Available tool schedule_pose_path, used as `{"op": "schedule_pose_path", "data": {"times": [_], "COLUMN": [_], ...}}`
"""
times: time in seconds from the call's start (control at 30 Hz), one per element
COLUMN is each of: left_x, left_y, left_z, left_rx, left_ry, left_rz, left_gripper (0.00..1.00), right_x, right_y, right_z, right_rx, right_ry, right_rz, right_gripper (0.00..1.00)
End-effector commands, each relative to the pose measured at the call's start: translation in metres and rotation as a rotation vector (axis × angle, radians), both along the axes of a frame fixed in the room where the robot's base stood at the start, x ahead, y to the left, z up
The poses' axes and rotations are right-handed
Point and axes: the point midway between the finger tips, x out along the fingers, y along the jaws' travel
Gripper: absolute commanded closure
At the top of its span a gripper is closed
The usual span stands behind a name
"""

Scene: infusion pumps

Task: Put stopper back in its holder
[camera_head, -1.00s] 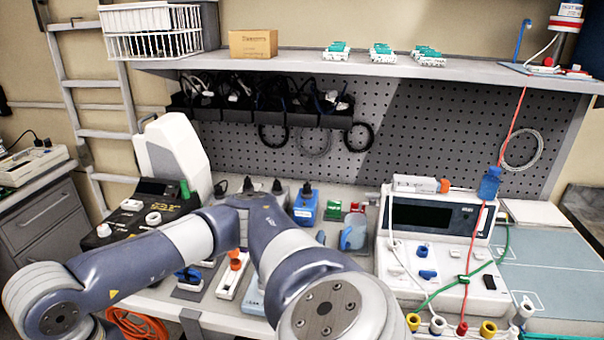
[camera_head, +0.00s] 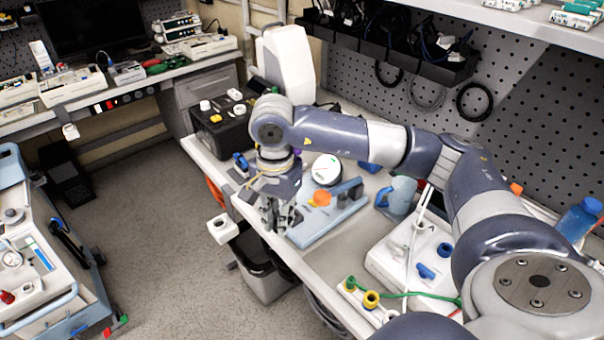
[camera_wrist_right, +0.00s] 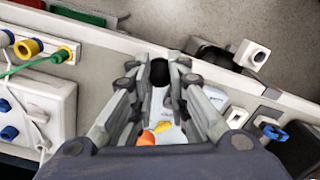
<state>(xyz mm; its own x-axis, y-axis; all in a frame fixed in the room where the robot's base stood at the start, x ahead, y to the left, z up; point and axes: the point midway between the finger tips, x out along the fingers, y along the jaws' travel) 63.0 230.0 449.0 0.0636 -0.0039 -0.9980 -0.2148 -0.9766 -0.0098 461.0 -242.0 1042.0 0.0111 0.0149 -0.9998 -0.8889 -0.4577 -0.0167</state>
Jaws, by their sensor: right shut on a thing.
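My right gripper (camera_head: 278,215) hangs downward near the front edge of the bench (camera_head: 340,262). In the right wrist view its fingers are closed around a dark, round-ended thing (camera_wrist_right: 159,73), which looks like the stopper. In the head view the fingers hide it. A white square bracket with a dark opening (camera_head: 222,228) sticks out from the bench front, left of the gripper. It may be the holder, but I cannot be sure. It also shows in the right wrist view (camera_wrist_right: 257,55), apart from the fingertips. My left gripper is out of view.
A pale blue device with an orange knob (camera_head: 321,198) stands close right of the gripper. A blue clip (camera_head: 240,162) is at the bench edge behind it. A waste bin (camera_head: 265,265) is below. A blue-handled cart (camera_head: 40,245) stands left, with open floor between.

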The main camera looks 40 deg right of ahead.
Motion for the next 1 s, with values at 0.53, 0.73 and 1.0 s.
{"op": "schedule_pose_path", "data": {"times": [0.53, 0.73, 1.0], "left_x": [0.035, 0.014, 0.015], "left_y": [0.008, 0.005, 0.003], "left_z": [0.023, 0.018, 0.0], "left_rx": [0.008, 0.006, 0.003], "left_ry": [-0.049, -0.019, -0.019], "left_rz": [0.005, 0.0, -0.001], "left_gripper": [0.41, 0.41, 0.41], "right_x": [0.063, 0.064, 0.064], "right_y": [-0.083, -0.085, -0.085], "right_z": [0.0, -0.007, -0.035], "right_rx": [0.002, 0.001, 0.001], "right_ry": [0.019, 0.02, 0.022], "right_rz": [-1.151, -1.189, -1.185], "right_gripper": [0.99, 0.99, 0.99]}}
